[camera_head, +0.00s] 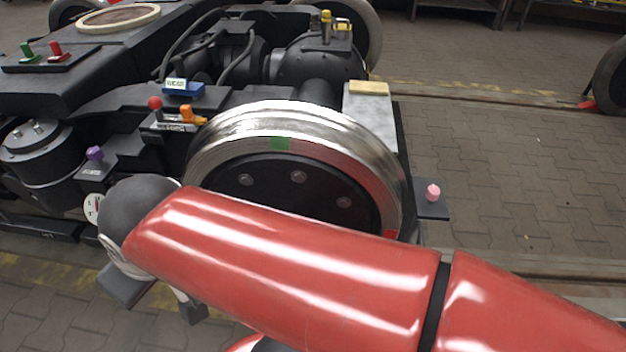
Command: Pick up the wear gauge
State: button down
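I cannot tell for sure which thing is the wear gauge. A small blue device (183,88) with a pale display-like label sits on the black bogie frame behind the wheel. A round white dial (93,208) with red on its face shows at the left, partly behind my arm. My red arm crosses the front of the bogie from the lower right. Its end is mostly hidden behind the arm; grey and dark parts of what looks like my gripper (190,305) show below it, left of the wheel. Its fingers and anything in them cannot be made out.
A shiny steel wheel (290,122) with a green mark stands right behind my arm. A red-knobbed lever (155,104), an orange piece (192,116) and a purple knob (95,153) stick up nearby. A pink knob (433,192) is at right. The paved floor (500,170) right is clear.

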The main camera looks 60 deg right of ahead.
aim_at(180, 85)
jog(key=k+l+z, duration=0.35)
jog(key=k, duration=0.15)
jog(key=z, duration=1.95)
jog(key=j+u, duration=0.15)
jog(key=u, duration=1.15)
